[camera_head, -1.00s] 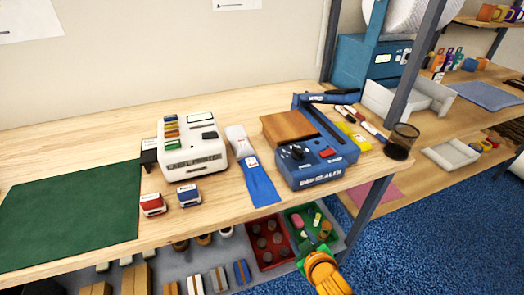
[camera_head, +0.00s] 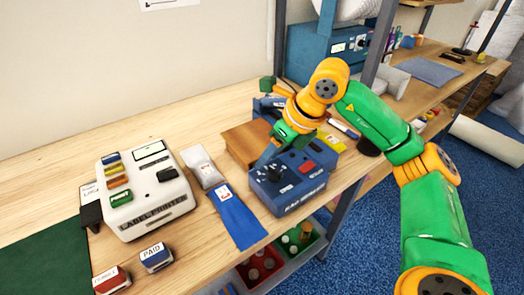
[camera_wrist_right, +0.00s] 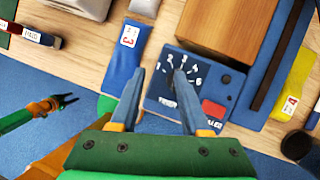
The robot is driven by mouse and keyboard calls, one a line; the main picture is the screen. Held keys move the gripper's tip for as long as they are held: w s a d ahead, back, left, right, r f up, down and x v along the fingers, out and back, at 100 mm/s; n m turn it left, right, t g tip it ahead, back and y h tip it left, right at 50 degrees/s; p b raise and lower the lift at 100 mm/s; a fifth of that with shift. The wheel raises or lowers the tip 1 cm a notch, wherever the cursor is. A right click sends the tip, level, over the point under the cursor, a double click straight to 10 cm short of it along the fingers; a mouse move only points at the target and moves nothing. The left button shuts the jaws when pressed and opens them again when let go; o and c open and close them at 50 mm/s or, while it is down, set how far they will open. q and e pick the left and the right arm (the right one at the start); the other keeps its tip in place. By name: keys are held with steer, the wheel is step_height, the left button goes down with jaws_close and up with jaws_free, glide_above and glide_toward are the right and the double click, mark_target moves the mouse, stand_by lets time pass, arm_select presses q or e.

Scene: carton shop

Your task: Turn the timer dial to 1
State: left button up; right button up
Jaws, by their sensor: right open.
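The blue bag sealer (camera_head: 295,195) stands on the workbench. Its front panel shows in the right wrist view (camera_wrist_right: 160,92), with white numbers around the timer dial. The dial knob is partly hidden by a fingertip, so I cannot read its setting. My right gripper (camera_head: 266,163) points down at the panel. In the right wrist view its two fingers (camera_wrist_right: 160,74) are apart and empty, the right fingertip over the dial and the left one at the panel's left edge. My left gripper (camera_wrist_right: 66,100) shows small at the left of that view, its prongs apart, away from the sealer.
A red button (camera_wrist_right: 213,109) is beside the dial. A brown block (camera_head: 247,142) lies behind the panel. A blue bag (camera_head: 238,218), label printer (camera_head: 150,195) and two stamps stand to the left. The bench's front edge is close to the sealer.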

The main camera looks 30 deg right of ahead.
mark_target(273, 168)
steer(key=d, duration=0.1)
steer(key=d+h, duration=0.1)
steer(key=d, duration=0.1)
steer(key=shift+s+d+f+m, duration=0.15)
steer(key=shift+s+d+m, duration=0.05)
steer(key=shift+m, duration=0.2)
steer(key=x, duration=0.2)
steer(key=p+x, duration=0.1)
steer(key=x, duration=0.2)
steer(key=shift+s+a+f, duration=0.15)
steer(key=shift+a, duration=0.1)
steer(key=shift+w+d+f, duration=0.1)
steer(key=shift+w+f, duration=0.1)
steer(key=shift+f, duration=0.05)
steer(key=shift+s+r, duration=0.1)
steer(key=shift+s, duration=0.05)
jaws_close()
